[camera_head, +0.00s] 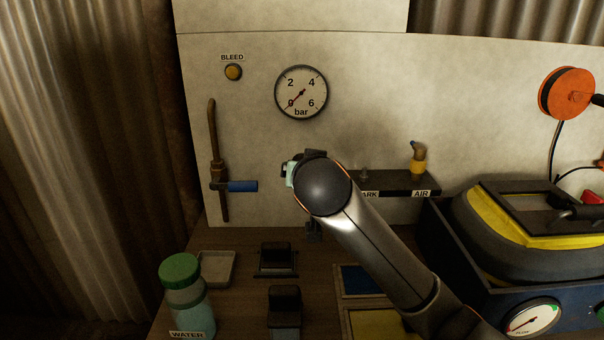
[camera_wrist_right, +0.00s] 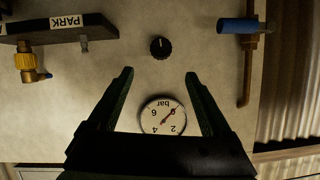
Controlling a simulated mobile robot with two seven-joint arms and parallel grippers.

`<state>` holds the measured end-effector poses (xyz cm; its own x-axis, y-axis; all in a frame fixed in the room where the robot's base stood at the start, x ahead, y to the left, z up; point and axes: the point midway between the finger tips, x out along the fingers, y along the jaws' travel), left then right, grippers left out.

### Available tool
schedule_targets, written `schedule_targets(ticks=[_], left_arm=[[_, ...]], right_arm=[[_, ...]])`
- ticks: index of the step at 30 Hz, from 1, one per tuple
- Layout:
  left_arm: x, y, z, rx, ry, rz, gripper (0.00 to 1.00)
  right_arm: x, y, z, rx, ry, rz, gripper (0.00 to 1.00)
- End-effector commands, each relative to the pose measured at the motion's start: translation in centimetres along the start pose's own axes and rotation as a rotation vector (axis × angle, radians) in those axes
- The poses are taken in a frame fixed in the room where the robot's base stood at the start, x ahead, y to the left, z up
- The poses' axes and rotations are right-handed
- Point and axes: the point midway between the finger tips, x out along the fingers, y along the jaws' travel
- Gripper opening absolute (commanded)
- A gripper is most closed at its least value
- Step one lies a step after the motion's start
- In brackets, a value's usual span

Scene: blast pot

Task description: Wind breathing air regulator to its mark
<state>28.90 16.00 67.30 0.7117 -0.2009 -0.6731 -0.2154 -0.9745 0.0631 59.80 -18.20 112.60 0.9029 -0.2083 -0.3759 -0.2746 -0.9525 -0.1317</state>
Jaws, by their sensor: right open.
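A round black knob (camera_wrist_right: 160,47) with a white line on it sits on the pale panel in the right wrist view, which looks upside down. It carries no readable label; in the head view my right arm hides it. My right gripper (camera_wrist_right: 159,73) is open and empty, and the knob appears just past its fingertips, apart from both. In the head view the gripper is mostly hidden behind my wrist. My left gripper is not in view.
A blue-handled valve (camera_head: 236,186) is left of my wrist. A dark shelf (camera_head: 390,183) with PARK and AIR labels holds a yellow-collared fitting (camera_head: 418,160). A WATER bottle (camera_head: 186,290) stands on the bench. A hood (camera_head: 500,240) and flow dial (camera_head: 531,317) are at right.

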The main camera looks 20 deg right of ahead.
Motion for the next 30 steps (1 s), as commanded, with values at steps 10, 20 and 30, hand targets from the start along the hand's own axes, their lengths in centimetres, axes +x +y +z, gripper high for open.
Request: schedule_targets(ticks=[10,20,30], left_arm=[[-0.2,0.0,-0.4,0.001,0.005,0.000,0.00],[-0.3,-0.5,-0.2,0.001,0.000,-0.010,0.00],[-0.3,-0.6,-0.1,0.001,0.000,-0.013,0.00]], right_arm=[[4.1,0.0,-0.1,0.016,-0.006,-0.003,0.83],[9.7,-0.1,0.0,0.015,-0.005,-0.004,0.83],[12.2,-0.2,0.0,0.015,-0.005,-0.007,0.83]])
